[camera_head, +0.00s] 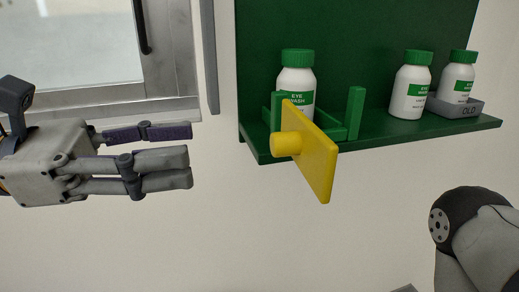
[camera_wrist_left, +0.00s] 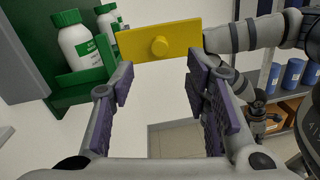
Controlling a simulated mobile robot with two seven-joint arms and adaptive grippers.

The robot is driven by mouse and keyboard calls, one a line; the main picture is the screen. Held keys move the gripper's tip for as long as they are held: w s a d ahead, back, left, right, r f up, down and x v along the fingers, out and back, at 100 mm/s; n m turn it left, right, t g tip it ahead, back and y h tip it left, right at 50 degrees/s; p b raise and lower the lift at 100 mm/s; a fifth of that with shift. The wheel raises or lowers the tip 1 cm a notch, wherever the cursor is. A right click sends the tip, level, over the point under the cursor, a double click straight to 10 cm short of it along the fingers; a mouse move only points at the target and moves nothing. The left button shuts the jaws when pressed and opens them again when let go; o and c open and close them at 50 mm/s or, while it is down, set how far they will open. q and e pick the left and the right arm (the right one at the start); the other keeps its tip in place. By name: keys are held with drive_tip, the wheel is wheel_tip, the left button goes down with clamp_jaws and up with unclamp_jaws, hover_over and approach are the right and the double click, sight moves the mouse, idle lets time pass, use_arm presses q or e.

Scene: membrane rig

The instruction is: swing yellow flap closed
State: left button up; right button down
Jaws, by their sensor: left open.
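The yellow flap (camera_head: 315,158) stands swung out from the front of the green shelf, with a round yellow knob (camera_head: 286,144) on its left face. In the left wrist view the flap (camera_wrist_left: 185,36) and its knob (camera_wrist_left: 159,46) show beyond my fingertips. My left gripper (camera_head: 191,155) is open and empty, to the left of the flap and apart from it. Its fingers also show in the left wrist view (camera_wrist_left: 158,80). Behind the flap, an eye wash bottle (camera_head: 296,80) stands in a green holder (camera_head: 335,128). My right gripper is not in the head view; only part of my right arm shows.
The green shelf (camera_head: 385,132) on the wall carries two more eye wash bottles (camera_head: 411,85) (camera_head: 458,76) at right, one in a grey tray marked OLD (camera_head: 462,107). A grey-framed window or door (camera_head: 168,50) is at upper left. Space below the shelf is clear.

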sight(272, 144)
use_arm(q)
drive_tip(key=x, duration=0.3)
drive_tip(key=b+x, duration=0.1)
drive_tip(key=x, duration=0.3)
drive_tip(key=b+x, duration=0.1)
drive_tip(key=x, duration=0.2)
drive_tip(key=shift+w+d+f, duration=0.15)
drive_tip(key=shift+d+f, duration=0.05)
drive_tip(key=shift+f, duration=0.1)
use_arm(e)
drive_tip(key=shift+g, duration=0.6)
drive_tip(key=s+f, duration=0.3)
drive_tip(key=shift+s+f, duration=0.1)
use_arm(q)
clamp_jaws()
